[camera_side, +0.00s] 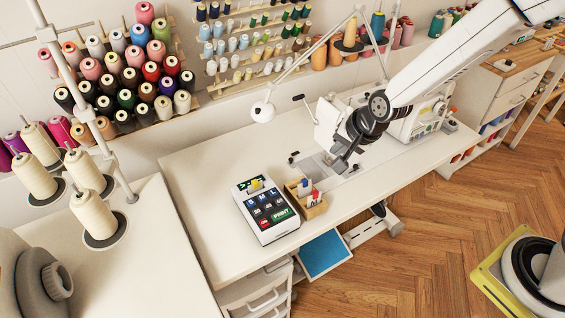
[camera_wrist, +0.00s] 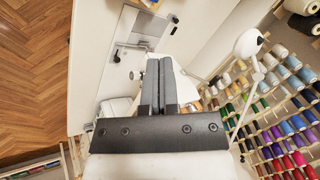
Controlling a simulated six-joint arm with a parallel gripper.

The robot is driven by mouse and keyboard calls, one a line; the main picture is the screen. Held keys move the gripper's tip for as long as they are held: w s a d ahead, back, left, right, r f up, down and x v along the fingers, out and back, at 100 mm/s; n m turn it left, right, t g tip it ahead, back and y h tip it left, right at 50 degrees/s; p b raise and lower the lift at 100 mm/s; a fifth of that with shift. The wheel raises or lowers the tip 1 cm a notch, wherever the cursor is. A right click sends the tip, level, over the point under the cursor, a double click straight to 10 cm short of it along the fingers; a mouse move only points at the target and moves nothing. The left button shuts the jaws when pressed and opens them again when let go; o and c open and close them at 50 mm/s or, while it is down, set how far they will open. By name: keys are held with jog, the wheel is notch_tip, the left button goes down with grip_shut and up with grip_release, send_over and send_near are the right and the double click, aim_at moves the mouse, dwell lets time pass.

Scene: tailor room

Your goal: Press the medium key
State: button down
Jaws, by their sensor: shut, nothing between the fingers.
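A white keypad device (camera_side: 265,210) with dark keys stands on the white table in the side view. Its upper row of keys carries letters that look like S, M and L, with the medium key (camera_side: 260,196) in the middle. A green PRINT key (camera_side: 281,215) and a red key sit at its lower edge. My gripper (camera_side: 341,170) is shut and empty, above the table to the right of the keypad and apart from it. The wrist view shows the dark fingers of my gripper (camera_wrist: 162,108) side by side. The keypad cannot be made out in the wrist view.
A small wooden box (camera_side: 306,199) with red, white and blue items stands right of the keypad. A white sewing machine (camera_side: 395,118) stands behind my gripper. A lamp (camera_side: 263,111) hangs over the back of the table. The table's front left is clear.

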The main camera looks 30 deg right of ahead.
jog(key=w+a+f+m+t, duration=0.1)
jog(key=w+a+f+m, duration=0.2)
jog(key=w+a+m, duration=0.25)
jog(key=m+t, duration=0.2)
jog(key=m, duration=0.7)
send_over(265, 198)
jog(key=shift+f+y, duration=0.3)
jog(key=shift+f, duration=1.5)
jog(key=shift+f+n, duration=0.2)
jog(key=shift+n, duration=0.05)
jog(key=shift+f, duration=4.2)
jog(key=shift+f, duration=0.9)
jog(key=shift+r, duration=0.9)
